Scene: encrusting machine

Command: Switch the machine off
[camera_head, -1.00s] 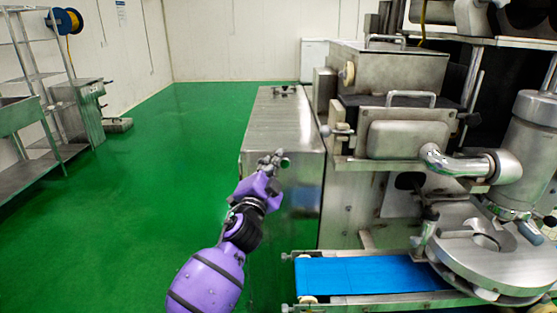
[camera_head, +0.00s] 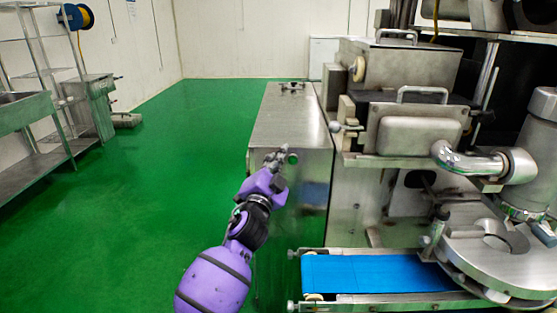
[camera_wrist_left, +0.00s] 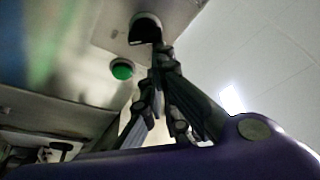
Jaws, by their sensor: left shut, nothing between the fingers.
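The encrusting machine (camera_head: 415,130) is a large steel machine on the right, with a long steel cabinet (camera_head: 290,118) on its left side. A round green button (camera_head: 292,158) shows on the cabinet's near end. It also shows in the left wrist view (camera_wrist_left: 122,69), beside a dark round knob or switch (camera_wrist_left: 145,30) with a pale rim. My left gripper (camera_head: 280,156) is shut and empty at the cabinet's near end, just left of the green button. In the wrist view its fingertips (camera_wrist_left: 160,57) overlap the dark knob's lower edge; I cannot tell whether they touch it. My right gripper is not in view.
A blue conveyor belt (camera_head: 375,273) sticks out low at the front, right of my left arm. A steel rack (camera_head: 45,95) and a sink unit (camera_head: 25,112) stand at the far left. The green floor (camera_head: 170,190) between is clear.

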